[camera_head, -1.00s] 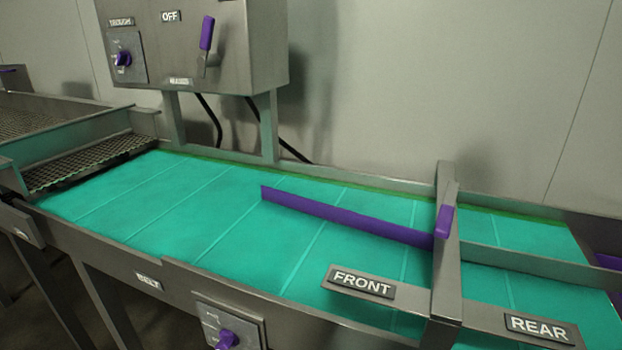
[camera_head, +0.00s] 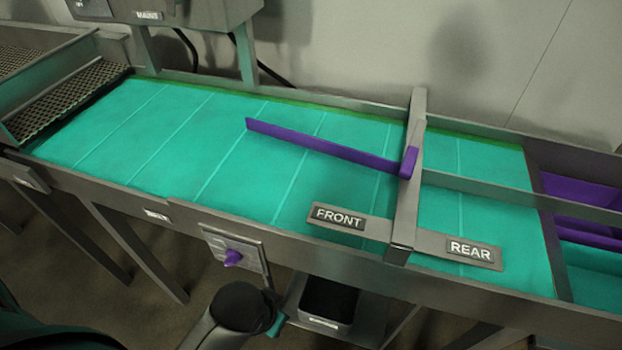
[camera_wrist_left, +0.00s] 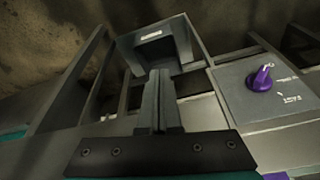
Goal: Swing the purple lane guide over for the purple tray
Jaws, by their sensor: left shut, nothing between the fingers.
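The purple lane guide (camera_head: 325,146) is a long thin bar lying slantwise above the teal belt (camera_head: 180,140). Its right end meets a purple block (camera_head: 408,162) at the grey crosspiece over the belt; its left end is free, toward the back of the belt. Purple tray-like surfaces (camera_head: 580,190) show at the right edge, partly cut off and crossed by the divider rail. My left gripper (camera_wrist_left: 160,76) is shut and empty, close to the belt's front frame in the left wrist view. My right gripper is not in view.
FRONT (camera_head: 339,217) and REAR (camera_head: 470,251) labels sit on plates by the crosspiece (camera_head: 405,210). A divider rail (camera_head: 480,188) runs right from it. A purple knob (camera_head: 233,257) is on the front panel. A dark bin (camera_head: 328,303) stands below. The left belt is clear.

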